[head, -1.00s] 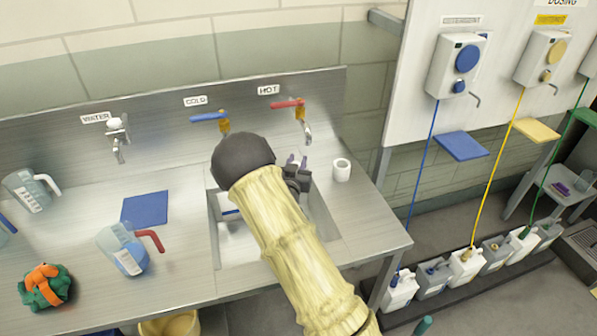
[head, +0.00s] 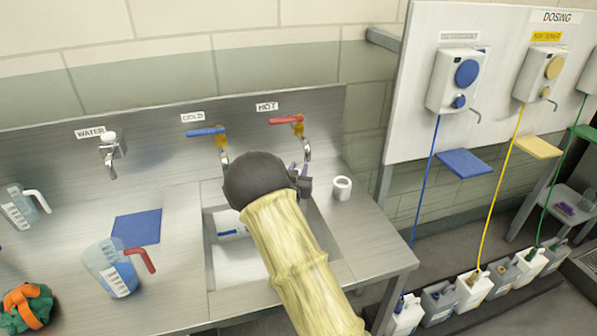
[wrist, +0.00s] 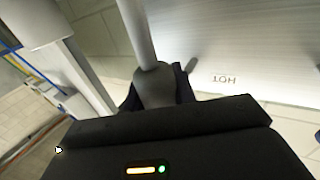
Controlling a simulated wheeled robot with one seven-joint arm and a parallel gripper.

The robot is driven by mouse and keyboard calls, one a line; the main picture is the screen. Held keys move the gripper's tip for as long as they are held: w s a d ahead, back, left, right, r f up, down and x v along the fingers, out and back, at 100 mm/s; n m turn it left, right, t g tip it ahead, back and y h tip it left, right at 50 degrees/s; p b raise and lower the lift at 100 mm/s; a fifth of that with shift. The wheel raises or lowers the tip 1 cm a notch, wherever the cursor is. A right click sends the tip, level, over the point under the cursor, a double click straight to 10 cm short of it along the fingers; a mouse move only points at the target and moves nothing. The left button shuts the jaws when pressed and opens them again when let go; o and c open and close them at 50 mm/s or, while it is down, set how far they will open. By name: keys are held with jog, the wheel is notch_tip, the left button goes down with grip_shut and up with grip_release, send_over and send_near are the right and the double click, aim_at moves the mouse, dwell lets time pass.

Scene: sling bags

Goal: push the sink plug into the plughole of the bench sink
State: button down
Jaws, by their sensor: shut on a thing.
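My gripper (head: 303,178) is at the back right corner of the bench sink (head: 238,263), near the hot tap. My arm and its dark round joint hide much of it. In the wrist view, my gripper (wrist: 157,88) is shut on a dark grey rounded piece (wrist: 154,84), which looks like the sink plug. Its lower part is hidden by my gripper body. The sink is a sunken metal basin. The plughole does not show, as my arm covers the right part of the basin.
The hot tap (head: 303,142) and cold tap (head: 220,146) stand close behind. A white cup (head: 341,188) is right of my gripper. A jug (head: 113,268) and a blue cloth (head: 137,227) are on the left bench.

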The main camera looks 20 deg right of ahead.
jog(key=shift+f+b, duration=2.4)
jog(key=shift+f, duration=0.5)
jog(key=shift+s+a, duration=0.1)
jog(key=shift+s, duration=0.05)
jog(key=shift+b, duration=0.4)
jog(key=shift+f+b, duration=1.75)
jog(key=shift+b, duration=0.05)
jog(key=c, duration=1.1)
grip_release()
jog(key=shift+o, duration=0.2)
jog(key=shift+r, duration=0.1)
